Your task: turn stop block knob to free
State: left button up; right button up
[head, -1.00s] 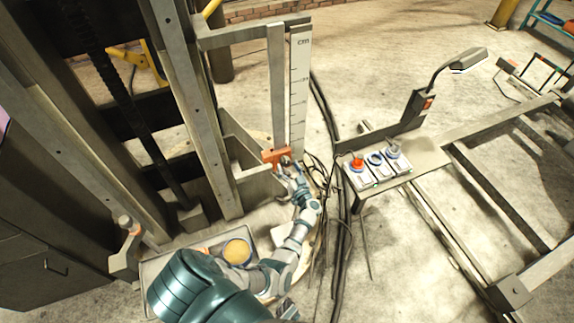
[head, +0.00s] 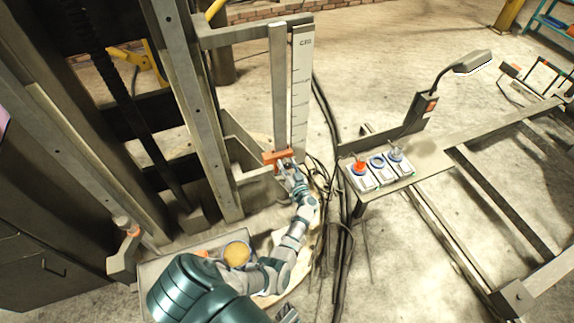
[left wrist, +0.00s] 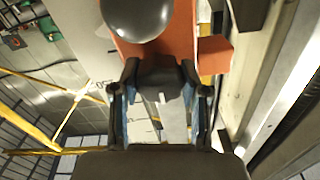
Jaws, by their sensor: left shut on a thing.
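The orange stop block (head: 277,157) sits on the upright grey bar beside the white centimetre scale (head: 301,85). In the left wrist view the orange block (left wrist: 215,58) fills the top middle, with a dark rounded knob (left wrist: 138,14) on its face. My left gripper (head: 287,165) is at the block's front in the head view. In the left wrist view my left gripper (left wrist: 160,85) is shut on a dark part at the block, which I take to be the stop block knob; the fingers hide much of it. My right gripper does not show.
A bench with a control box (head: 377,172) carrying a red button stands to the right, with a lamp (head: 468,62) behind it. Dark cables (head: 343,230) hang between bench and column. A tray with a round yellowish tin (head: 237,254) lies below my left arm.

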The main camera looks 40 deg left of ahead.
pick_arm(q)
jog(key=shift+n, duration=0.3)
jog(key=n, duration=0.3)
jog(key=shift+d, duration=0.1)
jog(key=n+b, duration=0.1)
jog(key=n, duration=0.4)
jog(key=shift+f, duration=0.15)
jog(key=shift+n, duration=0.9)
jog(key=n+b, duration=0.1)
jog(key=n, duration=0.2)
jog(key=shift+s+f+n+b, duration=0.1)
jog(key=shift+n+b, duration=0.45)
jog(key=shift+n, duration=1.25)
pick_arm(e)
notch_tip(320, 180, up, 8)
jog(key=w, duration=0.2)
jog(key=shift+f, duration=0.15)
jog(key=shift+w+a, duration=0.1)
